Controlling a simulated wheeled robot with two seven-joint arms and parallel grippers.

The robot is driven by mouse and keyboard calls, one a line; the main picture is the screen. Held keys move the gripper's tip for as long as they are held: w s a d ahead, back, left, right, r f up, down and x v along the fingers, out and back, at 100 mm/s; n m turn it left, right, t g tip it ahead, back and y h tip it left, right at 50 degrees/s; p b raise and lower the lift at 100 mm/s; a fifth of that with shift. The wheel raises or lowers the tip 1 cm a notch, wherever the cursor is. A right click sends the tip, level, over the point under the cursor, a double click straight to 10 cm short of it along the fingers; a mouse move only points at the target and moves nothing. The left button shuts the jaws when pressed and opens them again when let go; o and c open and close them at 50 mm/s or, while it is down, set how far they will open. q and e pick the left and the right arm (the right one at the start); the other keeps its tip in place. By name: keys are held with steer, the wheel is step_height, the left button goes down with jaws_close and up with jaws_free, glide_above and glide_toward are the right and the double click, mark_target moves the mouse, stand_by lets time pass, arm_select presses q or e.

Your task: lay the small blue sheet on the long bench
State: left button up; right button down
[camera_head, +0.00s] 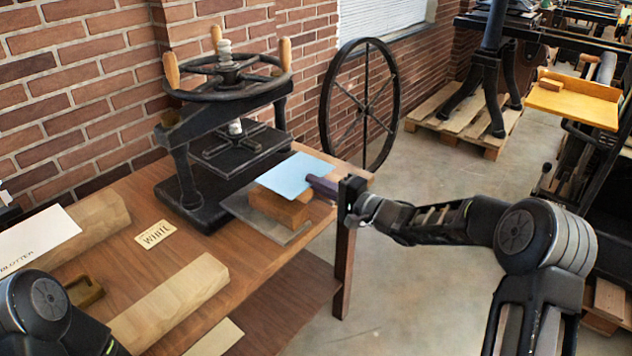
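The small blue sheet (288,174) is a flat light-blue square. It lies over a wooden block (275,206) on a grey board at the bench's right end. My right gripper (318,187) is at the sheet's right edge, its dark fingers overlapping that edge. Whether the fingers are closed on the sheet cannot be made out. A long brown wooden bench (136,206) runs along the brick wall. My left arm shows at the lower left; its gripper is out of view.
A black hand press (228,150) stands on the bench beside the blue sheet. A "WHITE" card (155,234), a pale wooden bar (170,300), a small brown tray (86,292) and a white sheet (36,238) on a block lie to the left. Bare bench surrounds the card.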

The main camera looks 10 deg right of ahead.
steer(key=shift+f, duration=0.1)
steer(key=s+d+r+p, duration=0.3)
steer(key=s+d+p, duration=0.1)
steer(key=s+p, duration=0.1)
steer(key=shift+s+d, duration=0.2)
steer(key=shift+d, duration=0.05)
stand_by(0.6)
steer(key=p+v, duration=0.6)
steer(key=v, duration=0.9)
steer(key=shift+a, duration=0.1)
stand_by(0.5)
